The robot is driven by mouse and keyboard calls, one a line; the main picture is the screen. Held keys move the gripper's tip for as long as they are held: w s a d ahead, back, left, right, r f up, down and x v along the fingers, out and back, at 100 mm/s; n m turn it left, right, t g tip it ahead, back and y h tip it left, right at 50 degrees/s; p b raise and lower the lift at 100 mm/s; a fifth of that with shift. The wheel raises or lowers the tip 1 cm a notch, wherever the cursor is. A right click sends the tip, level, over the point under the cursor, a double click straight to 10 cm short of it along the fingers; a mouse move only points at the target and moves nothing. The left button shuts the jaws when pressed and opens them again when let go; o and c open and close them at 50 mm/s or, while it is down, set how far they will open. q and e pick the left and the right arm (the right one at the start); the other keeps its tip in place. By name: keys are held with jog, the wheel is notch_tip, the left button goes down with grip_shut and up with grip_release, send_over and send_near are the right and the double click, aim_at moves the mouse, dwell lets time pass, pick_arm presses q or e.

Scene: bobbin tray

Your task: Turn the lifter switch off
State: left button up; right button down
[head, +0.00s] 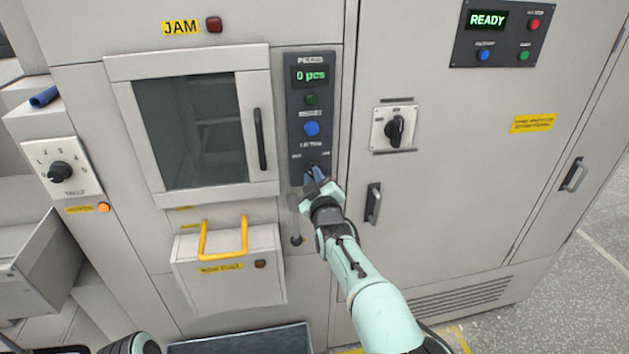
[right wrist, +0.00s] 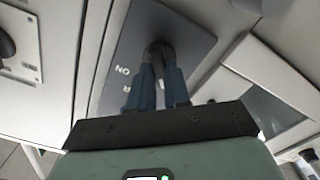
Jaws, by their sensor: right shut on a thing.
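The lifter switch (right wrist: 158,48) is a small dark knob at the lower end of the dark grey control panel (head: 296,130). My right gripper (head: 314,174) reaches up to it from below right. In the right wrist view, the two blue-grey fingers (right wrist: 160,72) are shut on the knob. The fingers hide most of the knob, so I cannot tell which way it points. An upside-down "ON" label shows beside it in that view. My left gripper is not in view.
Above the switch are a blue button (head: 311,129), a green button (head: 311,99) and a "0 pcs" display (head: 311,75). A black rotary switch (head: 396,129) and door handle (head: 373,203) are to the right. A yellow-handled drawer (head: 230,272) is below left.

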jog(key=shift+r+n, duration=0.1)
jog(key=shift+n, duration=0.2)
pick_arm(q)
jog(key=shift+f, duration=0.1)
pick_arm(e)
jog(key=c, duration=1.1)
grip_release()
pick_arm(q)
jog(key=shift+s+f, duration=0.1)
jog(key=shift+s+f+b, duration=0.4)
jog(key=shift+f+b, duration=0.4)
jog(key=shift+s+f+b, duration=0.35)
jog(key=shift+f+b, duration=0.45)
pick_arm(e)
jog(key=shift+s+d, duration=0.45)
jog(key=shift+s, duration=1.7)
jog(key=shift+s+d, duration=0.4)
jog(key=shift+s, duration=1.8)
jog(key=shift+s+d, duration=0.45)
jog(key=shift+s, duration=1.7)
